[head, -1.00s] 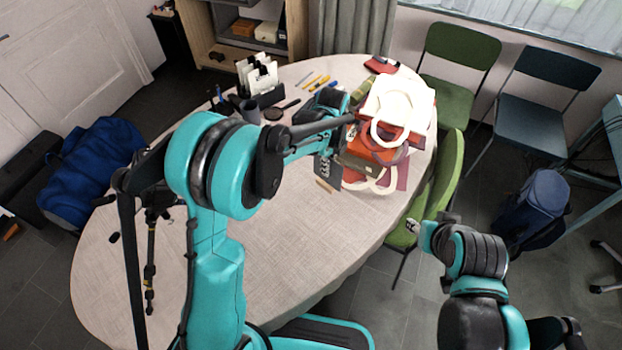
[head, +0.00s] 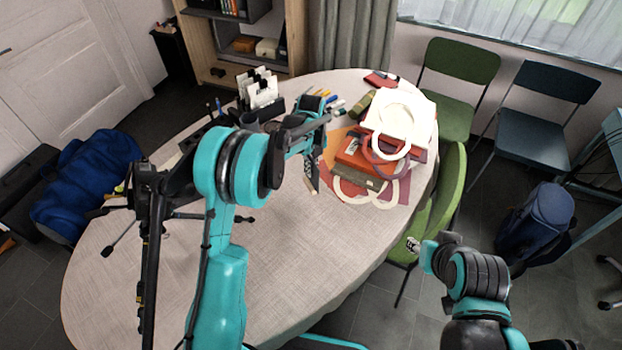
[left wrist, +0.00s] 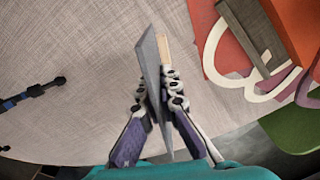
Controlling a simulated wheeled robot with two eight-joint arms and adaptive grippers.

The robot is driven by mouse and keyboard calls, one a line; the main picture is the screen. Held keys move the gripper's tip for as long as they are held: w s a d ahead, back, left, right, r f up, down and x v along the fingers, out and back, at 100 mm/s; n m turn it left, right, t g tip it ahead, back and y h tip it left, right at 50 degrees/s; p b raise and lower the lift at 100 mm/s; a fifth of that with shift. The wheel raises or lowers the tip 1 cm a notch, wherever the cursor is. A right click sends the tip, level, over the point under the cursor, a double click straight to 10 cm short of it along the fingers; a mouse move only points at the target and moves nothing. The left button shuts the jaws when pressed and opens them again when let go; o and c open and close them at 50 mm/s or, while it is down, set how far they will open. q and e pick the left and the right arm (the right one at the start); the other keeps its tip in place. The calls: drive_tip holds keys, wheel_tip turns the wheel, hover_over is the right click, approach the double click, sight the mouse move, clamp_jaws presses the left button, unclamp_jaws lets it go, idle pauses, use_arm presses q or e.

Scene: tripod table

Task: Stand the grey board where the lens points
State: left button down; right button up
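The grey board (left wrist: 148,75) is a thin dark-grey panel with a pale wooden strip (left wrist: 163,50) along one end. My left gripper (left wrist: 158,100) is shut on it, and the board stands nearly edge-on between the fingers. In the head view the left gripper (head: 313,165) holds it over the table's middle right; the arm hides part of it. A black tripod (head: 118,238) stands on the table's left, largely behind my arm; its lens direction cannot be told. One tripod leg shows in the left wrist view (left wrist: 35,93).
A black holder with cards (head: 258,88) stands at the back. The table's cloth (head: 290,255) is clear in the middle and front. A green chair (head: 448,190) touches the right side.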

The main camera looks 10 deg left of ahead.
sight(311, 182)
use_arm(q)
drive_tip(key=shift+f+b, duration=0.7)
drive_tip(key=shift+f, duration=1.3)
drive_tip(key=shift+f, duration=0.1)
drive_tip(key=c, duration=1.7)
unclamp_jaws()
